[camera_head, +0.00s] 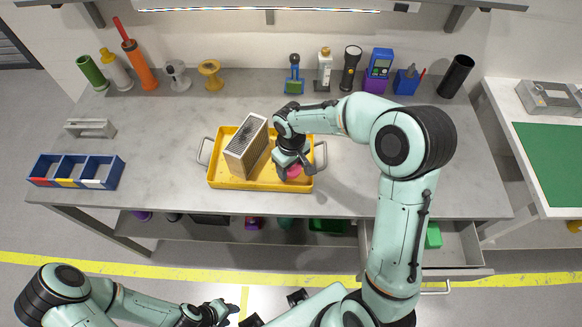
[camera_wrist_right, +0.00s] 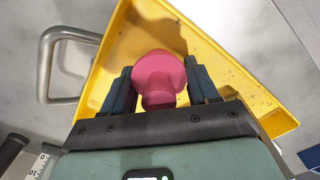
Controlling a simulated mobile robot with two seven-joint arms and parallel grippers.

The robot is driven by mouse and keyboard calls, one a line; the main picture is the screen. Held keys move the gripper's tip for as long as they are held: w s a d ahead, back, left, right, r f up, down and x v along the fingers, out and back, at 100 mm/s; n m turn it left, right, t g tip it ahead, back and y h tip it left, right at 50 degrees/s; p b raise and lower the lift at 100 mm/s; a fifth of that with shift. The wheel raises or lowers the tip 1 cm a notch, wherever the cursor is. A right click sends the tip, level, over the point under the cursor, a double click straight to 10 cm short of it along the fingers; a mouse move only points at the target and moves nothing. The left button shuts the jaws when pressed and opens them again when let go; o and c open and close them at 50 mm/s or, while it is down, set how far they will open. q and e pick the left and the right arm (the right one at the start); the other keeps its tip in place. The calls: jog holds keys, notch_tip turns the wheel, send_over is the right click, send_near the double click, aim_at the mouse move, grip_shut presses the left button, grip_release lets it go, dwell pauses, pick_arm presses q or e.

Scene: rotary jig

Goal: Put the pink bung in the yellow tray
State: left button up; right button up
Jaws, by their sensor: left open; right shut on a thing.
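The pink bung (camera_wrist_right: 158,77) is between the fingers of my right gripper (camera_wrist_right: 160,88), which is shut on it. In the head view the bung (camera_head: 293,171) shows as a small pink patch below my right gripper (camera_head: 290,168), over the right part of the yellow tray (camera_head: 228,184). I cannot tell whether the bung touches the tray floor. The tray also shows behind the bung in the right wrist view (camera_wrist_right: 225,75). My left gripper (camera_head: 228,312) is open and empty, low in the head view, away from the bench.
A box with a grey perforated top (camera_head: 246,146) stands in the tray's middle, left of my right gripper. The tray has metal handles at both ends. A blue divided bin (camera_head: 76,171) is at the bench's left. Bottles and tools line the back. An open drawer (camera_head: 455,245) is below right.

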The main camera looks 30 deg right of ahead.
jog(key=shift+f, duration=0.3)
jog(key=shift+f, duration=0.15)
jog(key=o, duration=1.1)
pick_arm(q)
jog(key=shift+s+f, duration=0.1)
jog(key=shift+f, duration=0.1)
pick_arm(e)
jog(key=shift+r, duration=0.3)
notch_tip(320, 180, up, 12)
jog(key=shift+f+p, duration=0.1)
jog(key=shift+p, duration=0.45)
pick_arm(q)
jog(key=shift+w+r, duration=0.6)
jog(key=shift+r, duration=0.3)
